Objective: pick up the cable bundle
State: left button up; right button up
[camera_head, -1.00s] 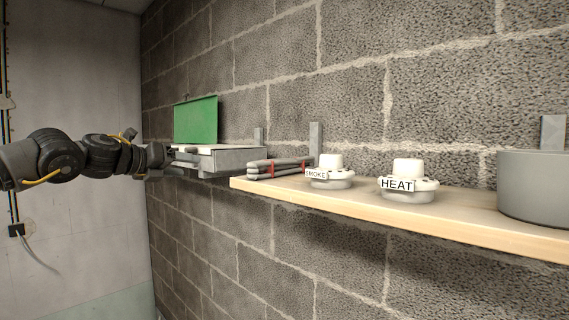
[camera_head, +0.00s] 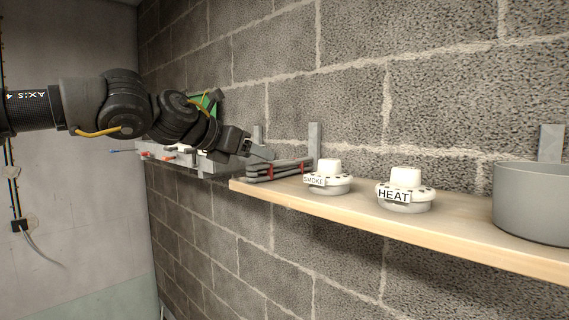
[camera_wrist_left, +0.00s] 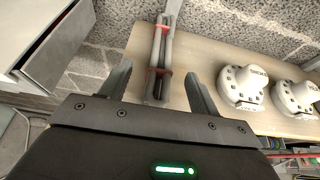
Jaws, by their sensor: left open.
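The cable bundle (camera_head: 278,169) is several grey lengths tied with red bands, lying on the left end of the wooden shelf. It also shows in the left wrist view (camera_wrist_left: 160,55), running lengthwise between the two fingers. My left gripper (camera_head: 250,158) is at the bundle's left end, partly hidden by its own wrist in the head view. In the left wrist view, my left gripper (camera_wrist_left: 158,82) is open, with one finger on each side of the bundle and gaps between. My right gripper is not in view.
On the wooden shelf (camera_head: 440,215) stand a smoke detector (camera_head: 328,178), a heat detector (camera_head: 405,191) and a grey round tub (camera_head: 533,203) to the right. A grey metal box (camera_head: 205,163) sits left of the shelf. A block wall (camera_head: 400,80) is close behind.

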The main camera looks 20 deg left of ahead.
aim_at(276, 161)
pick_arm(q)
jog(key=shift+w+f, duration=0.15)
jog(key=shift+w, duration=0.1)
jog(key=shift+d+p, duration=0.1)
jog(key=shift+p, duration=0.2)
jog(key=shift+w+d+p, duration=0.4)
jog(key=shift+w+p, duration=0.25)
jog(key=shift+p, duration=0.55)
jog(key=p+x, duration=0.1)
jog(key=x, duration=0.2)
jog(key=shift+w+d+f+p, duration=0.1)
jog(key=shift+w+f+p, duration=0.1)
jog(key=shift+p, duration=0.15)
jog(key=shift+w+f, duration=0.1)
jog(key=shift+s, duration=0.3)
jog(key=shift+c, duration=1)
jog(key=c, duration=1)
jog(key=shift+c, duration=0.2)
